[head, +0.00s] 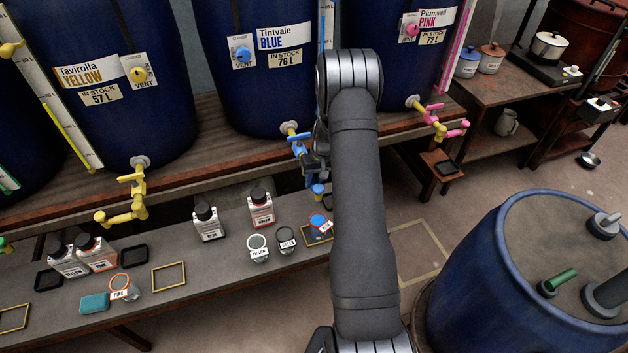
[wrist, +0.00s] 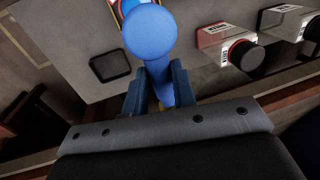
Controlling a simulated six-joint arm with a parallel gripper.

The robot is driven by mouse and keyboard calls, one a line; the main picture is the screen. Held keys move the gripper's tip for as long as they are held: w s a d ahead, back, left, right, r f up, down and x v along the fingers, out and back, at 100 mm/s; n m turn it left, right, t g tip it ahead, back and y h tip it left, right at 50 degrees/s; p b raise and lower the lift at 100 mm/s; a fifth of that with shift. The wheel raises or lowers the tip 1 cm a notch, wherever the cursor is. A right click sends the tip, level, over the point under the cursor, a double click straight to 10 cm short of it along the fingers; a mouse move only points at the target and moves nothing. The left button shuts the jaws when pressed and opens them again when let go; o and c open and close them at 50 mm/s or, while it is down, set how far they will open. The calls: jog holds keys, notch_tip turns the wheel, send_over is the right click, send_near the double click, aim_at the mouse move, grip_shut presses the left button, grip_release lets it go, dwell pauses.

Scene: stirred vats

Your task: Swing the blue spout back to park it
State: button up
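The blue spout (wrist: 150,35) runs away from the wrist camera, its round end near the top of the wrist view. The two fingers of my gripper (wrist: 162,82) lie on either side of its arm, with no clear gap showing. In the head view, the spout's end (head: 318,189) hangs above the bench, swung out from the blue tap (head: 298,143) on the Tintvale Blue vat (head: 264,95). My arm hides part of it and most of my gripper (head: 314,168). A jar with blue contents (head: 319,221) stands below the spout end, in a yellow frame.
Grey jars (head: 258,247) and several bottles (head: 208,222) stand on the bench to the left. The yellow spout (head: 122,215) and pink spout (head: 447,128) flank the blue one. A large blue drum (head: 470,285) stands at the right.

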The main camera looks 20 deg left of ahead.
grip_shut()
jog(key=w+n+h, duration=0.3)
jog(key=w+n, duration=0.6)
jog(key=n, duration=0.7)
jog(key=shift+n, duration=0.3)
dwell(0.5)
jog(key=o, duration=0.6)
grip_release()
